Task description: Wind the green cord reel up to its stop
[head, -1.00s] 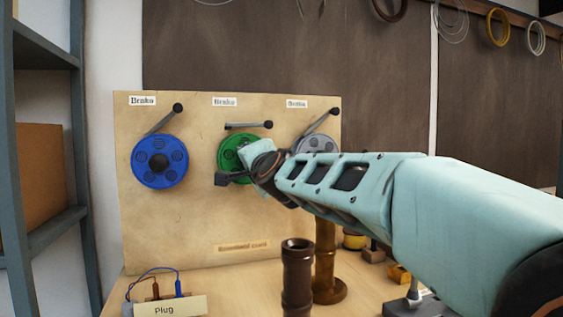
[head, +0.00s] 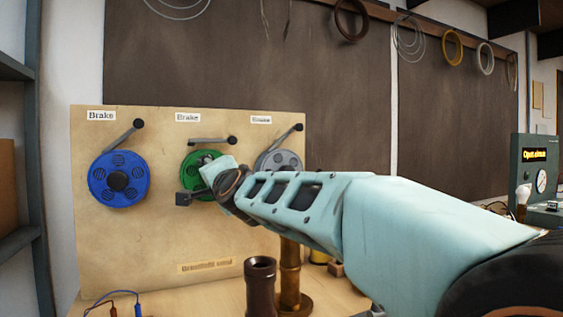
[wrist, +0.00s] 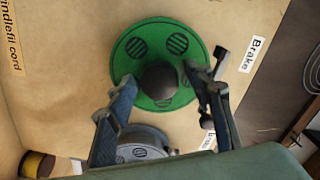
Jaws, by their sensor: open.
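The green cord reel (head: 192,163) is mounted on the tan board, between a blue reel and a grey reel. In the wrist view the green reel (wrist: 181,43) shows its round face with a dark central knob (wrist: 159,80). My gripper (wrist: 168,86) is open, with one finger on each side of the knob; I cannot tell whether either finger touches it. In the head view my gripper (head: 197,184) is at the reel's lower front and partly hides it. The green reel's brake lever (head: 212,141) lies nearly level above it.
The blue reel (head: 119,179) and grey reel (head: 279,160) flank it, their brake levers slanting up to the right. A brown cylinder (head: 261,285) and a bronze post (head: 290,277) stand below my arm. The board (head: 140,235) is bare at lower left.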

